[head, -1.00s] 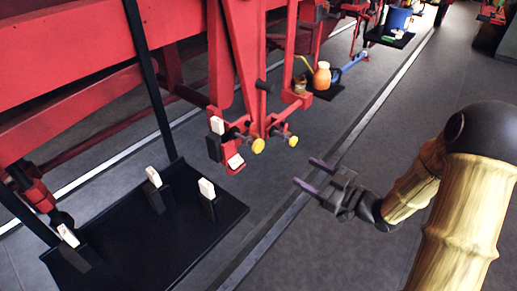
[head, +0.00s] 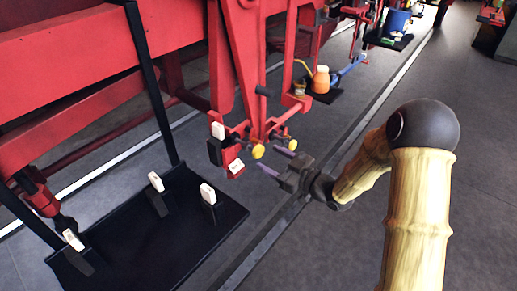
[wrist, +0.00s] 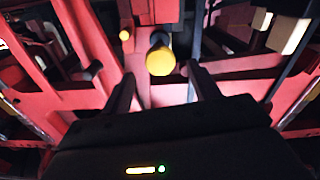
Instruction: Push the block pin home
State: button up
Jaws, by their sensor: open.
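Two yellow-headed pins stick out of the red hanging brake gear; which one is the block pin I cannot tell. The nearer pin (head: 258,152) sits beside a dark block with a white tag (head: 218,130). The second pin (head: 292,146) is just to its right. My gripper (head: 275,163) is open and empty, a short way in front of the pins and apart from them. In the wrist view one large yellow head (wrist: 160,61) on a dark shaft shows ahead, between my finger lines (wrist: 160,80). A smaller yellow head (wrist: 125,35) is up and left.
A black tray (head: 150,245) with several white-tagged dark pieces lies at lower left, with black posts rising beside it. The red frame (head: 70,60) fills the upper left. An orange jar (head: 321,79) stands farther back. The floor at right is open.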

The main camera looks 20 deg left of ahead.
aim_at(261, 153)
jog(key=p+x, duration=0.1)
jog(key=x, duration=0.4)
jog(key=shift+w+a, duration=0.15)
jog(key=shift+a, duration=0.2)
